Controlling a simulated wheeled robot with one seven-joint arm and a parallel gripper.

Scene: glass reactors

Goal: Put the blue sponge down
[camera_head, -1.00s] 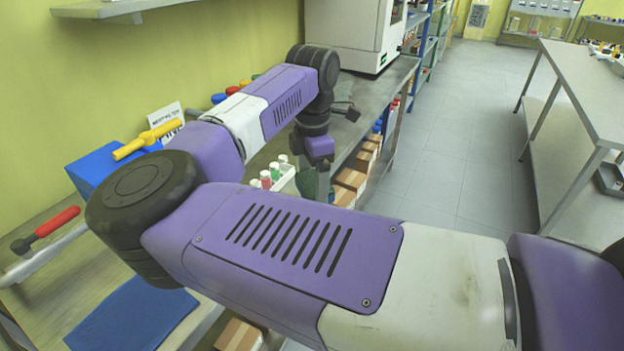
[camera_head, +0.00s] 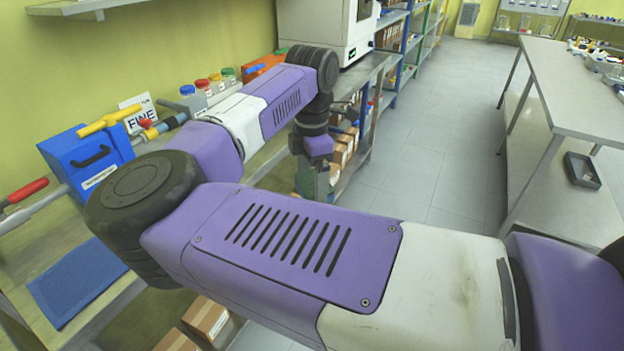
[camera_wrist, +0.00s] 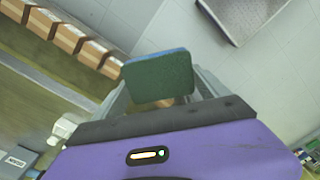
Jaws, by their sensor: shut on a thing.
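The blue sponge (camera_wrist: 158,76) shows in the wrist view as a slab with a dark green face and a blue edge. My gripper (camera_wrist: 162,98) is shut on it, with grey fingers on both sides. In the head view my gripper (camera_head: 316,178) hangs below the end of my bent arm, past the front edge of the bench. A green patch of the sponge (camera_head: 304,179) shows there. The rest of it is hidden behind my gripper and arm. The sponge is held in the air, and floor and shelf boxes show below it in the wrist view.
A blue mat (camera_head: 77,282) lies on the bench at the left. A blue box (camera_head: 88,160) with a yellow handle stands behind it. Several bottles with coloured lids (camera_head: 203,88) stand by the wall. Cardboard boxes (camera_head: 208,318) sit on the lower shelf. Aisle floor (camera_head: 440,150) is clear.

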